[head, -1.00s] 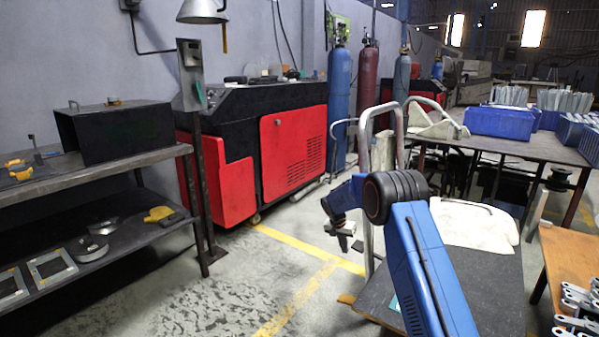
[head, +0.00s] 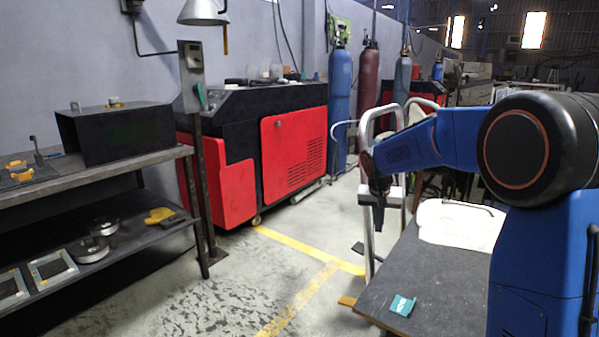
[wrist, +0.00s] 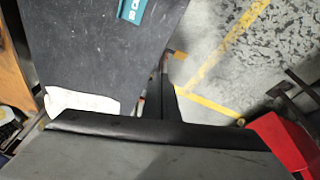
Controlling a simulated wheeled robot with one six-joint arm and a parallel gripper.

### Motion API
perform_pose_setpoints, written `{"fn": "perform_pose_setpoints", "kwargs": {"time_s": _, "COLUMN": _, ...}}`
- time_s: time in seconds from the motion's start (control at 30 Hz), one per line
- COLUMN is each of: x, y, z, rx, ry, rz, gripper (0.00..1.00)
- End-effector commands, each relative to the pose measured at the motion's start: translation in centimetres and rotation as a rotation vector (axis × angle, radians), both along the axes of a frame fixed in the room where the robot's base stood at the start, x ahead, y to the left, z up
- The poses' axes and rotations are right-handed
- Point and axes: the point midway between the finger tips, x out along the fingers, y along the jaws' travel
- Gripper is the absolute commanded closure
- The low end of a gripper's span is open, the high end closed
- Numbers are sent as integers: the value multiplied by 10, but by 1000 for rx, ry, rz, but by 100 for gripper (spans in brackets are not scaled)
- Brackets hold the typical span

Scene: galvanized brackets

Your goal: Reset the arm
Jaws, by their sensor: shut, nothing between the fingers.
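My blue arm (head: 455,140) reaches leftward across the right side of the head view, with a large dark joint close to the camera. My gripper (head: 379,208) hangs at its far end, pointing down. It is shut and empty, in front of the cart's pale handle frame (head: 366,215) in the picture. No object is held.
The dark cart top (head: 430,285) lies below the arm, bearing a teal item (head: 402,305) and a white sheet (head: 460,224). It also shows in the wrist view (wrist: 95,50). A shelf bench (head: 150,165) and red-black machine (head: 292,150) stand left. Yellow-lined floor (head: 290,235) is open between.

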Motion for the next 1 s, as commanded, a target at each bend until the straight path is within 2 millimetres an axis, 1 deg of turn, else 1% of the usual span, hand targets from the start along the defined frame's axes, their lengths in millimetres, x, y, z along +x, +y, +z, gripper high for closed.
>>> {"fn": "perform_pose_setpoints", "kwargs": {"time_s": 0.03, "x": -16, "y": -3, "z": 11, "rx": 3, "ry": -6, "rz": 7, "gripper": 100}}
{"fn": "perform_pose_setpoints", "kwargs": {"time_s": 0.2, "x": -67, "y": -11, "z": 36, "rx": 11, "ry": -17, "rz": 42, "gripper": 100}}
{"fn": "perform_pose_setpoints", "kwargs": {"time_s": 0.47, "x": -147, "y": -20, "z": 62, "rx": 22, "ry": -37, "rz": 98, "gripper": 100}}
{"fn": "perform_pose_setpoints", "kwargs": {"time_s": 0.5, "x": -159, "y": -21, "z": 64, "rx": 23, "ry": -39, "rz": 106, "gripper": 100}}
{"fn": "perform_pose_setpoints", "kwargs": {"time_s": 0.73, "x": -230, "y": -27, "z": 74, "rx": 31, "ry": -60, "rz": 156, "gripper": 100}}
{"fn": "perform_pose_setpoints", "kwargs": {"time_s": 0.87, "x": -270, "y": -29, "z": 74, "rx": 33, "ry": -72, "rz": 184, "gripper": 100}}
{"fn": "perform_pose_setpoints", "kwargs": {"time_s": 1.0, "x": -312, "y": -30, "z": 70, "rx": 36, "ry": -84, "rz": 215, "gripper": 100}}
